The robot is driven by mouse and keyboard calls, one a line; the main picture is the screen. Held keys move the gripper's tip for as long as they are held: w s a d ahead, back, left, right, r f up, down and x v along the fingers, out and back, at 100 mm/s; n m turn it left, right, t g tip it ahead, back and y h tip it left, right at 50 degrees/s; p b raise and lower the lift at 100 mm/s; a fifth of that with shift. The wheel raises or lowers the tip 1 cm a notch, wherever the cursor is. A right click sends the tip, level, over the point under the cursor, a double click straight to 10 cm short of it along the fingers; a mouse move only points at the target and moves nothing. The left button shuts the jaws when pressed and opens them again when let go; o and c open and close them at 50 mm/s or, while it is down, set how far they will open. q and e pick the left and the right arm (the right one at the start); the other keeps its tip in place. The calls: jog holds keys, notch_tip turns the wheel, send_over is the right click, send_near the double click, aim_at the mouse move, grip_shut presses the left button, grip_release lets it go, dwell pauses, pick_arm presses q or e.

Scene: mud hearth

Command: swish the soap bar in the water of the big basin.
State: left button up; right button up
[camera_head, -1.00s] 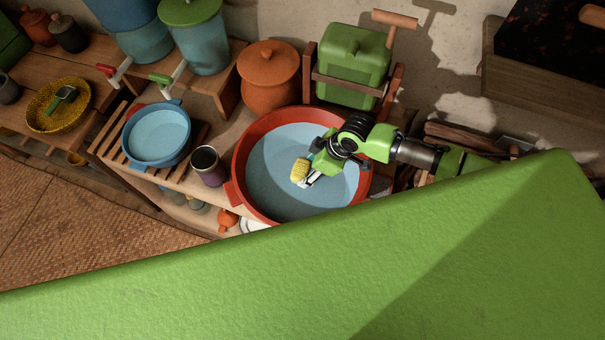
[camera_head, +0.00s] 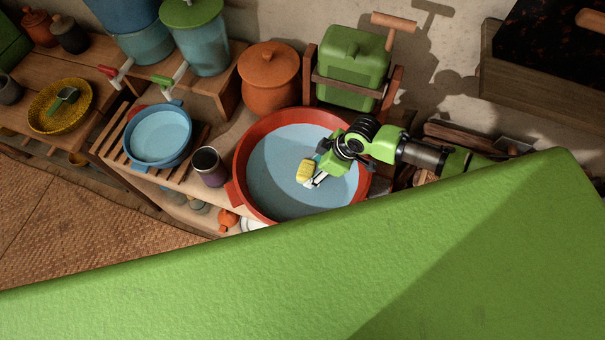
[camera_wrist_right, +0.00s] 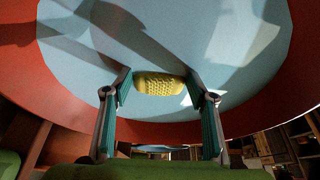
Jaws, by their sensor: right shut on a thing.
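The big basin (camera_head: 243,154) is a wide red-orange bowl on the wooden stand, with pale blue water (camera_head: 275,180) in it. The soap bar (camera_head: 305,170) is yellow and bumpy. My right gripper (camera_head: 313,172) reaches over the basin from the right and is shut on the soap. In the right wrist view the soap bar (camera_wrist_right: 158,84) sits between the two fingertips of the right gripper (camera_wrist_right: 160,86), with the water beyond it. I cannot tell how deep the soap is in the water. My left gripper is not in view.
A smaller blue basin (camera_head: 158,136) on a slatted rack and a dark cup (camera_head: 207,166) stand left of the big basin. An orange lidded pot (camera_head: 269,78) and a green canister (camera_head: 352,62) stand behind it. My green body covers the front.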

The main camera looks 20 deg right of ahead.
aim_at(299, 172)
jog(key=shift+s+d, duration=0.2)
jog(key=shift+d, duration=0.7)
jog(key=a, duration=0.2)
jog(key=w+a, duration=0.1)
jog(key=a, duration=0.3)
jog(key=shift+w, duration=0.25)
jog(key=shift+d, duration=0.1)
jog(key=d, duration=0.2)
jog(key=s+d+p, duration=0.1)
jog(key=d, duration=0.2)
jog(key=shift+s+d, duration=0.25)
jog(key=shift+d, duration=0.15)
